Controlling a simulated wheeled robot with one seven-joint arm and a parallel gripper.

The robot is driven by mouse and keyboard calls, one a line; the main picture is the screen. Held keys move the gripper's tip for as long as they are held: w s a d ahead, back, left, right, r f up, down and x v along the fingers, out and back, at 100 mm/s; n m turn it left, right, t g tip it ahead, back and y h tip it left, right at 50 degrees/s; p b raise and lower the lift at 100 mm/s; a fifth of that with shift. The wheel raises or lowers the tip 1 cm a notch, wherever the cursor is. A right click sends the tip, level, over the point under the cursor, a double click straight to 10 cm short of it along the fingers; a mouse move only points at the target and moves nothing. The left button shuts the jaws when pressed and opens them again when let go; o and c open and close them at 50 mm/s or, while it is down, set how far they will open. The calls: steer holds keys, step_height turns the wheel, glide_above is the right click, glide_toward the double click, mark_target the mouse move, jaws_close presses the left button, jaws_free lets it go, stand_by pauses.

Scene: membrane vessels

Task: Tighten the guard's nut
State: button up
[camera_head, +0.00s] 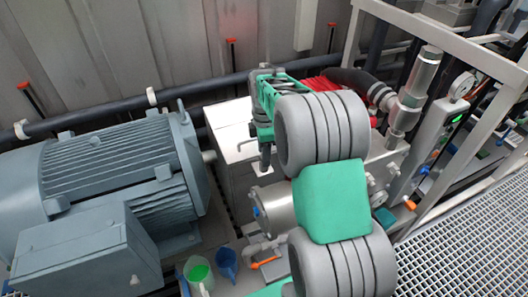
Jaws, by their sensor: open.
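A pale metal box-like cover (226,126) sits between the large motor and the pump parts; it looks like the guard. My green and black gripper (262,158) points down over the right side of this cover. Its jaws are open, and I see nothing between them. No nut can be made out; it is too small to see or hidden behind my gripper and arm. I cannot tell whether the gripper touches the cover.
A large grey motor (110,180) fills the left. A green cup (199,273) and a blue cup (227,262) stand below the cover. A metal cylinder (272,206) lies beneath my gripper. A railing (450,40) and grated floor (470,225) are at right.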

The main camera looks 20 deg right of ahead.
jaws_close()
stand_by(0.4)
steer(key=shift+m, duration=0.4)
steer(key=m, duration=0.2)
steer(key=shift+r+m+p, duration=0.1)
steer(key=shift+m+p, duration=0.2)
steer(key=shift+m, duration=0.1)
steer(key=m, duration=0.4)
steer(key=shift+m+p, duration=0.3)
steer(key=m, duration=0.3)
steer(key=shift+m, duration=0.3)
steer(key=shift+m+p, duration=0.35)
steer(key=shift+m, duration=1.55)
steer(key=shift+w, duration=0.1)
